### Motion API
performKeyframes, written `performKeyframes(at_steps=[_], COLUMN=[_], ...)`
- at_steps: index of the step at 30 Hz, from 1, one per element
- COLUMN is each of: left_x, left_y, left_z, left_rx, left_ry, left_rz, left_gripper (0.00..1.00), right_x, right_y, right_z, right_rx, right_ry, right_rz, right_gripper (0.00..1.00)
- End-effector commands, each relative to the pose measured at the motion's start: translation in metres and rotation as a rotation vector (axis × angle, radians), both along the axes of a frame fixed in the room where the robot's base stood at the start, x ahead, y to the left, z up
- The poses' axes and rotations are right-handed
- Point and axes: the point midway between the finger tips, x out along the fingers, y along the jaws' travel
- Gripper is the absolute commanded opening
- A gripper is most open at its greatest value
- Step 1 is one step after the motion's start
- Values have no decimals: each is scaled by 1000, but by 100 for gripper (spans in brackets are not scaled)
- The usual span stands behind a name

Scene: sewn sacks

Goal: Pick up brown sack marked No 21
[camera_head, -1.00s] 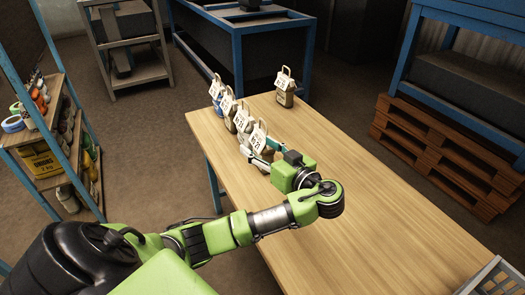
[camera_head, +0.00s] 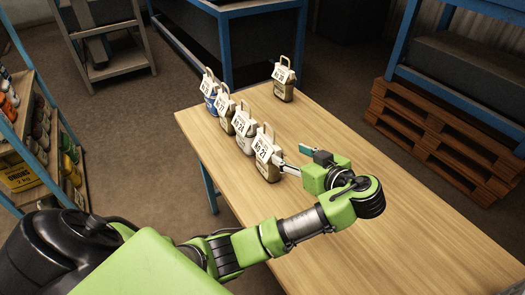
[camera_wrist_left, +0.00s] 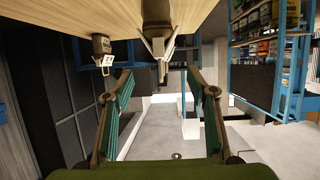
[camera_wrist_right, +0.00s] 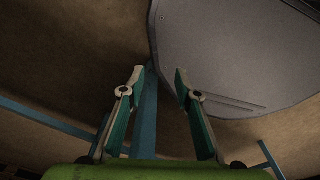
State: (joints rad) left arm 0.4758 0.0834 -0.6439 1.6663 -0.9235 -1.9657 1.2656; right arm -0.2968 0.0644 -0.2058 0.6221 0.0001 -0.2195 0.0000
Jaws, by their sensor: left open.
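A brown sack (camera_head: 268,172) stands upright at the near end of a row on the table. Its white tag appears to read No 21, though the last digit is hard to read. My left gripper (camera_head: 294,156) is open just right of this sack, and one fingertip reaches its right edge in the picture. I cannot tell whether they touch. In the left wrist view a brown sack (camera_wrist_left: 157,12) hangs upside down in the picture, beyond the gap between the open, empty fingers (camera_wrist_left: 158,78). My right gripper (camera_wrist_right: 159,77) is open and empty.
On the wooden table (camera_head: 370,235), a whitish sack (camera_head: 244,145), a brown sack (camera_head: 227,125) and a blue sack (camera_head: 210,103) continue the row. Another brown sack (camera_head: 284,92) stands apart at the far end. The table's right side is clear. Shelves (camera_head: 30,150) stand left.

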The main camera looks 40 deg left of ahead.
Motion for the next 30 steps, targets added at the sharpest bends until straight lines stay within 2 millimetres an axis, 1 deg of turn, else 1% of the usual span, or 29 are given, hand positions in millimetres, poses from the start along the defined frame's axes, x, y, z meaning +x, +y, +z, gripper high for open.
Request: performKeyframes(at_steps=[1,6,9,12,17,20,24,27,30], left_x=[3,16,23,28,32,37,46,50,52], left_y=[8,38,52,61,69,79,95,104,106], left_z=[-1,-14,-21,-27,-31,-36,-47,-52,-55], left_rx=[5,7,6,4,3,5,6,4,1], left_ry=[3,3,3,1,2,4,4,3,0], left_rz=[3,5,4,3,2,4,4,3,2], left_gripper=[52,52,52,52,52,52,52,52,52], right_x=[0,-2,-4,-6,-6,-6,-6,-6,-5], right_y=[-5,-18,-25,-27,-23,-16,-9,-7,-7], right_z=[3,10,13,15,18,25,32,34,34], right_rx=[-5,-21,-29,-31,-27,-19,-11,-9,-9], right_ry=[1,4,6,8,8,8,9,8,7], right_rz=[2,-1,-2,-2,-2,-4,-3,-2,-1], right_gripper=[30,30,30,30,30,30,30,30,30])
